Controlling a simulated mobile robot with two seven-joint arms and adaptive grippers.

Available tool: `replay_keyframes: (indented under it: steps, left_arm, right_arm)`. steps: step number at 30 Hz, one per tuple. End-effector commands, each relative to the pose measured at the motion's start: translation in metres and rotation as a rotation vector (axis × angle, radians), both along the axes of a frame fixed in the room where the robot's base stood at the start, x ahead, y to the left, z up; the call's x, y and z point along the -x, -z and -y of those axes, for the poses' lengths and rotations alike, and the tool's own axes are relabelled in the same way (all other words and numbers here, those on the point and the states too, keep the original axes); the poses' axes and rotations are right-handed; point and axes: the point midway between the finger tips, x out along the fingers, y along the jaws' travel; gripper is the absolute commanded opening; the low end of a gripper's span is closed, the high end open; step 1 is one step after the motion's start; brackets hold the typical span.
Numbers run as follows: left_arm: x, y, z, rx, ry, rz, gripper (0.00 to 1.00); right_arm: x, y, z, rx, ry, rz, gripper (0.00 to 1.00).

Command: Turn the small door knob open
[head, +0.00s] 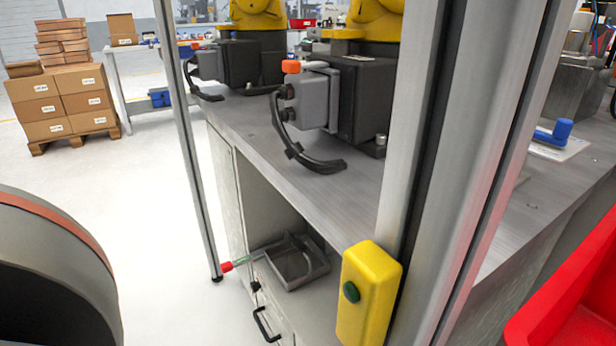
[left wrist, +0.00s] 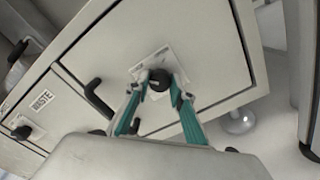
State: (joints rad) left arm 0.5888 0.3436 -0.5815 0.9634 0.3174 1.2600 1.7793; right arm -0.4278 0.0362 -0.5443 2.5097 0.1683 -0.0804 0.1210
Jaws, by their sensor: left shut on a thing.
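A small black door knob (left wrist: 158,80) sits on a white plate on a light grey cabinet door (left wrist: 215,50) in the left wrist view. My left gripper (left wrist: 160,88) has its teal-padded fingers around the knob and is shut on it. The door looks flush with its frame. In the head view, I cannot make out my left gripper at the knob. My right gripper is in neither view.
A yellow box with a green button (head: 368,295) is on the metal post in front. A grey tray (head: 290,265) is in the cabinet's opening. A WASTE label (left wrist: 40,100) marks another panel. Stacked cartons (head: 65,100) stand far left; the floor between is clear.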

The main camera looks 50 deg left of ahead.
Motion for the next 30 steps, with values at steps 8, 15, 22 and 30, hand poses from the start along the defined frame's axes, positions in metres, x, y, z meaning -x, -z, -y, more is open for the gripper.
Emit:
replay_keyframes:
  steps: [8,15,22,30]
  left_arm:
    - [-0.0033,-0.0006,0.0,-0.082,-0.001,0.006,0.01]
    - [-0.0039,-0.0012,-0.0005,-0.259,-0.003,0.022,0.01]
    - [-0.004,-0.0013,-0.0002,-0.477,-0.002,0.039,0.01]
    - [-0.0043,-0.0019,-0.0011,-0.733,-0.004,0.059,0.01]
  right_arm:
    - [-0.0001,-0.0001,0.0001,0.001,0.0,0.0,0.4]
    - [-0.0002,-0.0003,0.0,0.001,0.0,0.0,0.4]
    - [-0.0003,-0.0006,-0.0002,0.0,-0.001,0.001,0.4]
    - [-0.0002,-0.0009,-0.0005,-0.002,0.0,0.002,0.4]
